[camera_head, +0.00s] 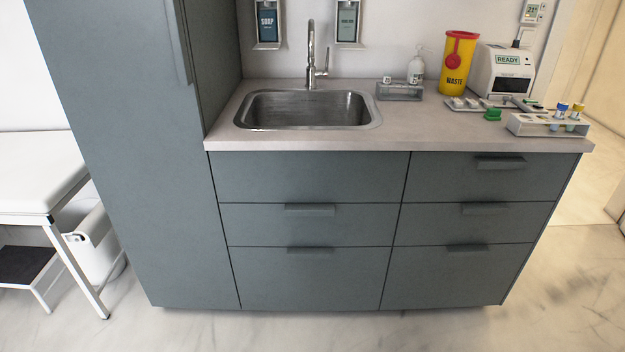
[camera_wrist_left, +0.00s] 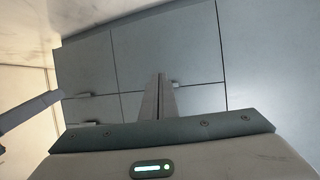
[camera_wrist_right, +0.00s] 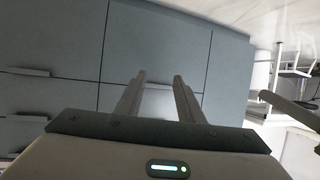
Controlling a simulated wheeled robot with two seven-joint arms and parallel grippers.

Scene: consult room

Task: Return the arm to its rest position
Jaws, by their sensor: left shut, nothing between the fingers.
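Neither gripper shows in the head view. In the left wrist view my left gripper (camera_wrist_left: 159,82) has its two fingers together with nothing between them. It points toward the grey cabinet fronts. In the right wrist view my right gripper (camera_wrist_right: 159,78) has its two fingers apart, with a clear gap and nothing between them. It also points toward the grey drawer fronts (camera_wrist_right: 60,45). Both grippers are clear of the counter items in the head view.
The counter (camera_head: 225,137) holds a sink (camera_head: 310,108), a yellow waste bin (camera_head: 456,65), a white device (camera_head: 502,72) and a tube rack (camera_head: 530,124). A tall cabinet (camera_head: 150,150) and a white couch (camera_head: 35,175) stand at left. The floor (camera_head: 330,330) in front is clear.

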